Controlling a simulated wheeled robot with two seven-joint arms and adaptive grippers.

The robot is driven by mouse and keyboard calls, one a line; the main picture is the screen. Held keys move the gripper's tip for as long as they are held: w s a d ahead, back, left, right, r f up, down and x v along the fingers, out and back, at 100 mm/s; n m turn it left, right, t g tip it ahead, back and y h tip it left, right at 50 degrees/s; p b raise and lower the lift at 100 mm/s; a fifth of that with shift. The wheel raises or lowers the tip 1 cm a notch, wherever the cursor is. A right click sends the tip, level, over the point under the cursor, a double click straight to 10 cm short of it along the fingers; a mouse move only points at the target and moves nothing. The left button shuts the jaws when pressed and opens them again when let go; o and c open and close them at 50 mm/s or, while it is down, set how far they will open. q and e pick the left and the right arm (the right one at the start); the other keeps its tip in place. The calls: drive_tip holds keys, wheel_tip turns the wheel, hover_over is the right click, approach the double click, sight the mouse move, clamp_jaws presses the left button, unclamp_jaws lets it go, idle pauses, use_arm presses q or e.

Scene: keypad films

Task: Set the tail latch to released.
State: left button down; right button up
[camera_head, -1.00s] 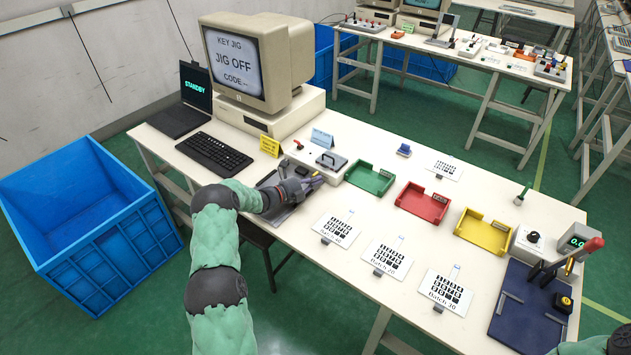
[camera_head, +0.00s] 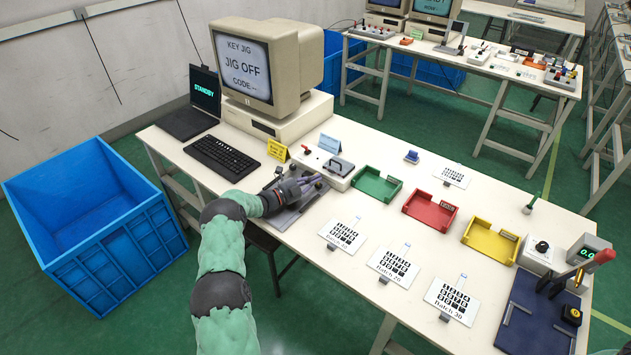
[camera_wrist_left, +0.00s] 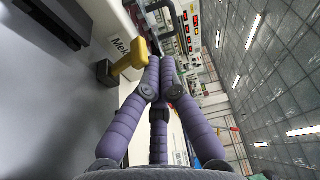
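My left gripper (camera_head: 312,182) has purple fingers and is low over a grey jig plate (camera_head: 284,221) at the near table edge, below the keyboard. In the left wrist view its fingertips (camera_wrist_left: 161,62) come together, with nothing visible between them. A small yellow lever (camera_wrist_left: 130,61) on a dark foot stands just left of the fingertips there. I cannot tell whether the fingers touch it, or whether it is the tail latch. In the head view the hand hides much of the jig. My right gripper is not in view.
Green (camera_head: 377,186), red (camera_head: 430,211) and yellow (camera_head: 490,242) trays line the table to the right. Batch cards (camera_head: 396,264) lie in front. The monitor (camera_head: 248,66) reads JIG OFF.

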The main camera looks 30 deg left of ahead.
use_arm(q)
drive_tip(key=v, duration=1.2)
idle(0.4)
